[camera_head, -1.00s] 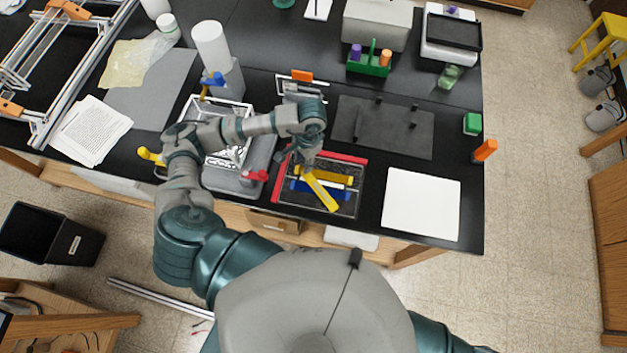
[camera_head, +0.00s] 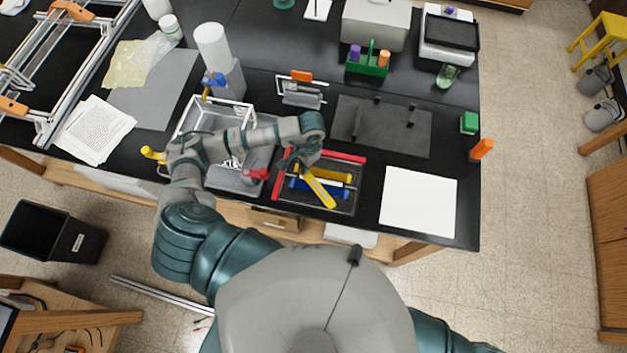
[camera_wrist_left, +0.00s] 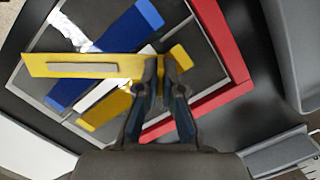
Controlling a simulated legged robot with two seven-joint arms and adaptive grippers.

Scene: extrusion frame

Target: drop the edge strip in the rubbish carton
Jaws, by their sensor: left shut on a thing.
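My left gripper (camera_head: 302,164) is over the dark tray (camera_head: 344,207) near the bench's front edge. In the left wrist view its fingers (camera_wrist_left: 160,68) are shut on one end of a yellow strip (camera_wrist_left: 50,58), which has a grey bar along its face. The yellow strip (camera_head: 320,189) slants toward the front right in the head view. I cannot tell whether its far end touches the tray. A blue strip (camera_wrist_left: 80,83), a second yellow piece (camera_wrist_left: 104,112) and a white piece lie beneath it. My right gripper is out of view.
A black bin (camera_head: 35,228) with a small label stands on the floor at left. A brown box-like shape (camera_head: 273,221) shows at the bench front. A grey bin with a wire basket (camera_head: 215,118) is left of the tray. A white sheet (camera_head: 418,202) lies right.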

